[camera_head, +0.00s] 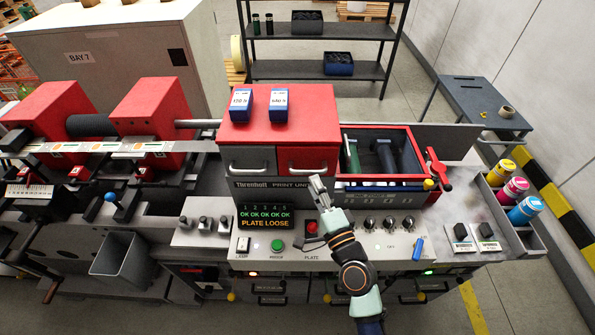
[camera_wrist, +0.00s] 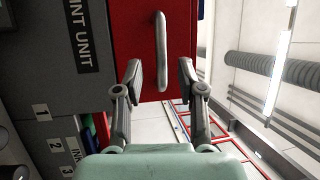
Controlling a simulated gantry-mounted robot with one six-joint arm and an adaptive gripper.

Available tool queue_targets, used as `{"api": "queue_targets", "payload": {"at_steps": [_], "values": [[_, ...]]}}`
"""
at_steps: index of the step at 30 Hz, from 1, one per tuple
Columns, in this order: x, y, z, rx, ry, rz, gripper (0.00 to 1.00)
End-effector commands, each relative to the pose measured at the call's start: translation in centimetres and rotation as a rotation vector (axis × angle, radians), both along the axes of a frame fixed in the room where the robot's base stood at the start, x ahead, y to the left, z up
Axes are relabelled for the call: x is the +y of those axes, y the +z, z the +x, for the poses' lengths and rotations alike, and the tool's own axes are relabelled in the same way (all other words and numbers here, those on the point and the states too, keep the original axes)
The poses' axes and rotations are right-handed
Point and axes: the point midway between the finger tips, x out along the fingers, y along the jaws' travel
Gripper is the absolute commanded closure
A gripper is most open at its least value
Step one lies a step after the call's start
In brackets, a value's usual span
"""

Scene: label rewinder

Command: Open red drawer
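The red drawer (camera_head: 307,157) is the right one of two drawer fronts under the red-topped cabinet. It looks shut, level with the grey drawer beside it. Its pale bar handle (camera_head: 306,170) runs across the front and shows upright in the wrist view (camera_wrist: 160,50). My gripper (camera_head: 318,184) is in front of and slightly below this handle. In the wrist view my gripper (camera_wrist: 161,75) is open and empty, its fingertips on either side of the handle's line. The handle appears to lie ahead of the fingertips; contact is not visible.
The grey drawer (camera_head: 252,161) with its own handle is left. A red-rimmed open bin (camera_head: 376,186) and a red lever (camera_head: 438,170) are right. Knobs and buttons line the panel (camera_head: 375,242) beneath my arm. Two blue-labelled boxes (camera_head: 279,105) stand on the cabinet.

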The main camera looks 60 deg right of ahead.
Motion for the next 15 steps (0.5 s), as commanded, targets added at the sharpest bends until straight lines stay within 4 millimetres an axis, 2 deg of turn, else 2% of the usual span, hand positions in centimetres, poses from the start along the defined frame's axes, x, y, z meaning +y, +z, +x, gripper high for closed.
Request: {"api": "queue_targets", "payload": {"at_steps": [1, 6, 15], "values": [[-0.7, 0.6, 0.8, -0.001, 0.001, -0.002, 0.61], [-2.5, 0.9, 3.0, 0.001, 0.003, -0.002, 0.61], [-3.3, 0.9, 4.0, 0.003, 0.001, -0.003, 0.61]]}}
